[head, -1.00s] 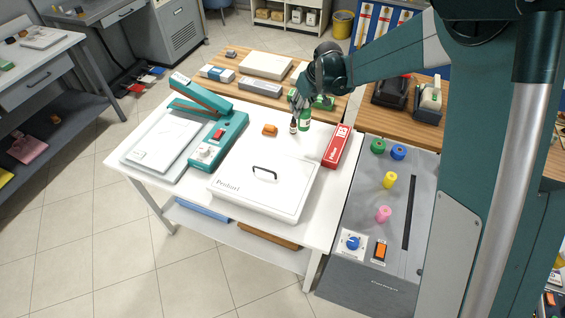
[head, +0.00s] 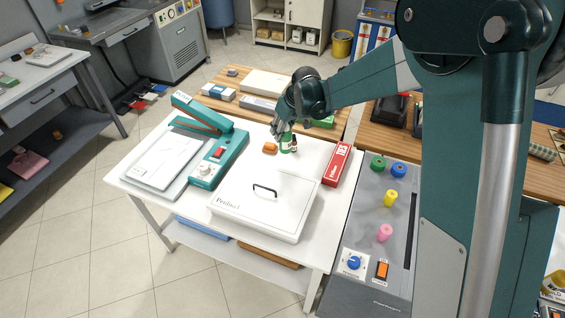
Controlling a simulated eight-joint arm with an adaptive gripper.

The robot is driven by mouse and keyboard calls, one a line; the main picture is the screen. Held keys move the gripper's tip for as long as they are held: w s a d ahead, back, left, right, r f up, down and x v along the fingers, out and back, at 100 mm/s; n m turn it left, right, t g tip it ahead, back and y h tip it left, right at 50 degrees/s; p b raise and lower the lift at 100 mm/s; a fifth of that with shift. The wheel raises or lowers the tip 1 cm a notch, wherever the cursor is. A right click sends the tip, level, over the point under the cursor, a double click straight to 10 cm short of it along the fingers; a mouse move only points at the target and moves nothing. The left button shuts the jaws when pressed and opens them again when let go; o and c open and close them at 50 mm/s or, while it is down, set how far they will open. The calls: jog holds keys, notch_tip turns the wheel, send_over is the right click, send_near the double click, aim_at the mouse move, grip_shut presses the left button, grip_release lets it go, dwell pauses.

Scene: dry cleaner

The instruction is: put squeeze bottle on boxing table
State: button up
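A green bottle (head: 286,143), which looks like the squeeze bottle, is upright over the back part of the white table (head: 135,184). My gripper (head: 281,130) is directly above it, with its fingers down around the bottle's top. The fingers are small and partly hidden, but the bottle has moved with them, so my gripper appears shut on it. I cannot tell whether the bottle's base touches the tabletop. No label shows which table is the boxing table.
A small dark bottle (head: 294,145) stands just right of the green one, an orange object (head: 270,148) just left. A white lidded box (head: 262,205), a teal sealer (head: 215,160) and a red box (head: 337,164) occupy the white table. A wooden table (head: 225,107) lies behind.

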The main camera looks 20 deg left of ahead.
aim_at(289, 134)
jog(key=shift+f, duration=2.65)
jog(key=shift+f, duration=0.1)
jog(key=shift+f+b, duration=0.3)
jog(key=shift+f, duration=1.5)
jog(key=shift+f, duration=0.1)
jog(key=o, duration=0.9)
jog(key=shift+o, duration=0.4)
jog(key=shift+p+v, duration=0.4)
jog(key=shift+v, duration=5.75)
jog(key=shift+w, duration=0.1)
